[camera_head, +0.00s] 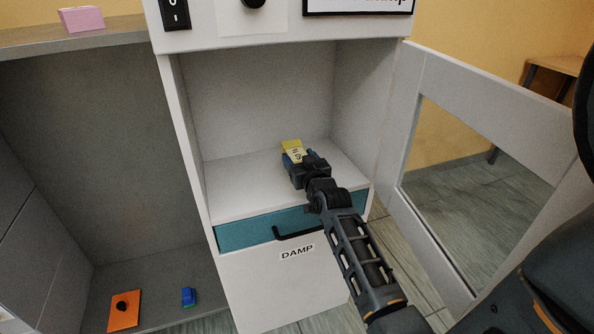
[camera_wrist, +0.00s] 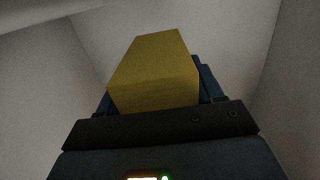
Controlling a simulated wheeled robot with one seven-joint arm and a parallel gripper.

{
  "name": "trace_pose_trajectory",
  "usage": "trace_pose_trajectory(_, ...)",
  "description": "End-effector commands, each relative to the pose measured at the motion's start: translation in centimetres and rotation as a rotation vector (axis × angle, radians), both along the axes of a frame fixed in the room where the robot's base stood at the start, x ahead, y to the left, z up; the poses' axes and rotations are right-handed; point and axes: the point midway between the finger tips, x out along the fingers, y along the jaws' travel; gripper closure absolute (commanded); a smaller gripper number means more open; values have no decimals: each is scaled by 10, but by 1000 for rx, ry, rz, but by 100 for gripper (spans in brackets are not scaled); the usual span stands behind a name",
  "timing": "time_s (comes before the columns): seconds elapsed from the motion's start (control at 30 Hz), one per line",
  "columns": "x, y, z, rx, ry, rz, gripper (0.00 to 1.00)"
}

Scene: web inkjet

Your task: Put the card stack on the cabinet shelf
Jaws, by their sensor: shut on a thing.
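The yellow card stack (camera_head: 291,146) is inside the open white cabinet, over the shelf (camera_head: 235,188). My gripper (camera_head: 298,155) reaches in from the front and is shut on the stack. In the wrist view the yellow stack (camera_wrist: 155,75) sits between the blue fingers (camera_wrist: 155,95), with the cabinet walls beyond it. The fingers hide part of the stack's sides. I cannot tell whether its underside touches the shelf.
The framed door (camera_head: 415,125) stands open at the right. A teal drawer (camera_head: 250,233) with a black handle and a DAMP label lie below the shelf. At left are a pink block (camera_head: 82,19), an orange card (camera_head: 124,311) and a blue-green object (camera_head: 188,297). The shelf's left part is clear.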

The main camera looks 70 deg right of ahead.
Motion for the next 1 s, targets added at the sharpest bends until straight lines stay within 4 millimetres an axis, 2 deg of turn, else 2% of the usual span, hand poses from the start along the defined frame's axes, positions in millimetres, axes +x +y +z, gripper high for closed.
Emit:
trace_pose_trajectory(0.17, 8, -3, -9, -1, 1, 1, 68)
trace_pose_trajectory(0.4, 8, -3, -43, 0, 0, 1, 68)
trace_pose_trajectory(0.87, 8, -3, -49, -1, 0, 1, 68)
trace_pose_trajectory(0.9, 8, -3, -48, -1, 1, 1, 32)
trace_pose_trajectory(1.0, 8, -3, -48, -1, 1, 1, 22)
